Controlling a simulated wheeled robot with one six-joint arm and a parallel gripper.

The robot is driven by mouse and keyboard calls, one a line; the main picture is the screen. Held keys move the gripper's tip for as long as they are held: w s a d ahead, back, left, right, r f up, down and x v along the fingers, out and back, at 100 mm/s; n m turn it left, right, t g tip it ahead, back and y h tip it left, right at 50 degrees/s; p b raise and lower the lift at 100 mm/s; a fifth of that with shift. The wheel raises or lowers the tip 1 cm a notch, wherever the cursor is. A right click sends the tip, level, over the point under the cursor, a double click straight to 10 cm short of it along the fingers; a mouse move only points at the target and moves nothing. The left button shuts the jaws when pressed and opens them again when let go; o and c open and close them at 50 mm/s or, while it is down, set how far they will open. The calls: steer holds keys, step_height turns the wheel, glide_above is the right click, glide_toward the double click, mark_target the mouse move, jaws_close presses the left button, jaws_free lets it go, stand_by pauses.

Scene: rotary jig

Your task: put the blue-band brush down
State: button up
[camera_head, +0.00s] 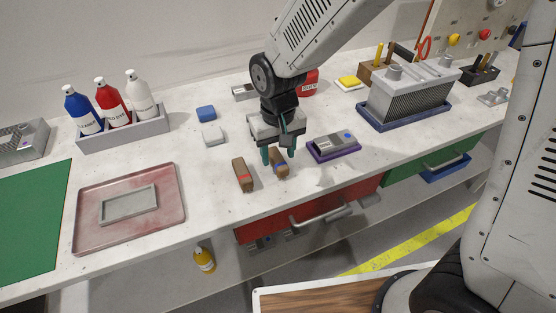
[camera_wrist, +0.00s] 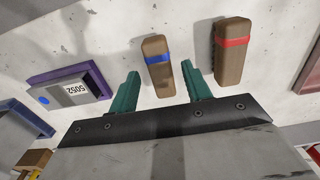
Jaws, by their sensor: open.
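The blue-band brush (camera_head: 279,166) is a brown block with a blue stripe, on the white worktop just below my gripper (camera_head: 280,155). In the wrist view the blue-band brush (camera_wrist: 158,66) lies between the two spread green fingers of my gripper (camera_wrist: 160,92), with a gap on either side. My gripper is open and does not hold it. A similar brush with a red band (camera_head: 242,175) lies to its left in the head view; the red-band brush (camera_wrist: 233,52) is to its right in the wrist view.
A grey device on a purple tray (camera_head: 334,148) stands close on the right. A pink tray (camera_head: 86,232) lies to the left, and blue and white blocks (camera_head: 206,113) lie behind. An open red drawer (camera_head: 247,233) is below the front edge.

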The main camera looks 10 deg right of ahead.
mark_target(278, 158)
step_height(278, 158, up, 8)
steer(key=s+d+r+m, duration=0.1)
steer(key=s+d+r, duration=0.25)
steer(key=d, duration=0.25)
steer(key=s+d+r, duration=0.3)
steer(key=d+r, duration=0.1)
steer(key=d, duration=0.2)
steer(key=s+d+r+m+t, duration=0.1)
steer(key=s+d+r+m, duration=0.1)
steer(key=s+d, duration=0.6)
steer(key=s, duration=0.4)
steer(key=shift+s+d+r, duration=0.3)
steer(key=shift+s+d, duration=0.05)
steer(key=shift+s, duration=0.05)
steer(key=shift+o, duration=0.4)
